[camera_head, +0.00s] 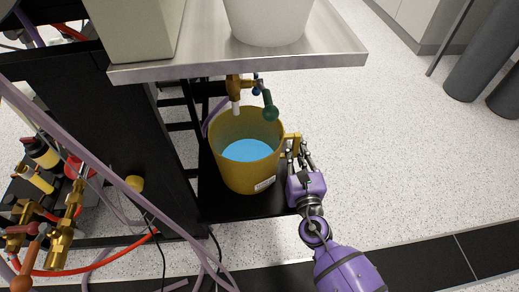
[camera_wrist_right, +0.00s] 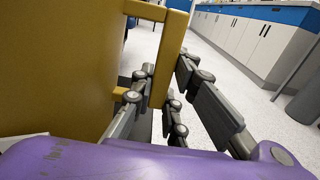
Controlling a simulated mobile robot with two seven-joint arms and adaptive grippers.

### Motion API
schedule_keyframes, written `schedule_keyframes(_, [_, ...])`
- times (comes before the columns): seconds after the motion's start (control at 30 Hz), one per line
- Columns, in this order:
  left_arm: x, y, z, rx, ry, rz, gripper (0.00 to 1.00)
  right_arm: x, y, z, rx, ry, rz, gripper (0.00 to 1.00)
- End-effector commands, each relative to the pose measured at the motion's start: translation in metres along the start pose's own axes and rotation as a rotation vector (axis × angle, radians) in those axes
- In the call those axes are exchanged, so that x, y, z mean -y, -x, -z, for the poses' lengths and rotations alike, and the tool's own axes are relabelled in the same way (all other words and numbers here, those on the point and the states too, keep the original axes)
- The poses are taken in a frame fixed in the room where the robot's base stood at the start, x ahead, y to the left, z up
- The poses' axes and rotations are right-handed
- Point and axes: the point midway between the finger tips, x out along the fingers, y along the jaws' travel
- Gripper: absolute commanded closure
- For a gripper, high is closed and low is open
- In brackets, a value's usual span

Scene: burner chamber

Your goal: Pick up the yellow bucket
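The yellow bucket (camera_head: 229,175) stands upright on a black shelf (camera_head: 216,207) below a brass tap. It holds blue liquid and has a label low on its front. Its handle (camera_head: 292,139) sticks out to the right. My right gripper (camera_head: 298,146) is at this handle. In the right wrist view the bucket wall (camera_wrist_right: 60,65) fills the left, and the handle (camera_wrist_right: 170,50) stands between the right gripper's fingers (camera_wrist_right: 166,75). The fingers are very close to the handle on both sides; contact is unclear. My left gripper is not in view.
A metal tray (camera_head: 320,52) with a white container (camera_head: 268,18) on it overhangs the bucket. The brass tap (camera_head: 238,86) with a green handle (camera_head: 270,106) hangs just above the bucket's rim. Hoses and brass valves (camera_head: 63,235) crowd the left.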

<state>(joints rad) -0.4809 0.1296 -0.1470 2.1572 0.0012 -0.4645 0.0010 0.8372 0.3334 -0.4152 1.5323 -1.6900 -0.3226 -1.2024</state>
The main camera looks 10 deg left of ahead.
Motion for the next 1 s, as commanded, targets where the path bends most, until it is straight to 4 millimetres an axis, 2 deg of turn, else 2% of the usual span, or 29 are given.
schedule_keyframes(0.07, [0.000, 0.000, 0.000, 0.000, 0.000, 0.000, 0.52, 0.000, 0.000, 0.000, 0.000, 0.000, 0.000, 1.00])
schedule_keyframes(0.43, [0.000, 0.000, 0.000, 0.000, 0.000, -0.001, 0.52, 0.000, 0.000, 0.000, 0.000, 0.000, 0.000, 1.00])
schedule_keyframes(1.0, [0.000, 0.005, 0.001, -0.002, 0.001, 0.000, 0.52, 0.000, -0.001, -0.013, 0.008, -0.007, 0.001, 1.00])
